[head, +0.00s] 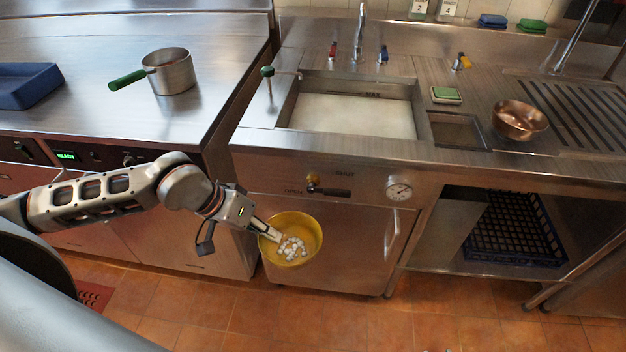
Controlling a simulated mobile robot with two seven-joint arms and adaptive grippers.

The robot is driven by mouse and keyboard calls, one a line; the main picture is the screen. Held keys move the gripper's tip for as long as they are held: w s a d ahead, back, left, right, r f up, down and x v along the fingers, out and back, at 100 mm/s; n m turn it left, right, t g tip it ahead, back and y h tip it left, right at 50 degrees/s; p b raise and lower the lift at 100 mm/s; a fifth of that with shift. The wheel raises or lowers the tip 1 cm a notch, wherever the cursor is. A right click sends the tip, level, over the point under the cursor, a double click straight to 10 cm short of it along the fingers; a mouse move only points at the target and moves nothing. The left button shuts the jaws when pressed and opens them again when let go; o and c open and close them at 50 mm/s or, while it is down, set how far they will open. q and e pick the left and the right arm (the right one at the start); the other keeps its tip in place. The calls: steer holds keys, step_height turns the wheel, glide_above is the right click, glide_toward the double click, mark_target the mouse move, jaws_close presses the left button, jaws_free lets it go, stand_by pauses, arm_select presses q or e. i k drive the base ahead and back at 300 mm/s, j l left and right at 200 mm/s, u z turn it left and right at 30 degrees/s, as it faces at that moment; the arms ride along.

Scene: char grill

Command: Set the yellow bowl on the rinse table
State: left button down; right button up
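The yellow bowl (312,232) holds several small white pieces and hangs in the air in front of the sink cabinet. My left gripper (272,234) reaches it from the left, with its fingers at the bowl's left rim, and appears shut on that rim. The bowl is below the level of the counter. The steel sink table (300,148) stands behind it, with a basin of cloudy water (350,115) and a ribbed drainboard at the right. My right gripper is not in view.
A copper bowl (519,120) sits beside the drainboard. A green sponge (446,95) lies right of the basin. A pot (170,72) with a green handle and a blue tray (28,88) stand on the left counter. A lever valve (328,190) sticks out of the sink front. A dark crate (515,230) is on the lower shelf.

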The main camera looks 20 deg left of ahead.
mark_target(592, 115)
steer(key=l+u, duration=0.3)
steer(key=l, duration=1.95)
steer(key=k, duration=0.05)
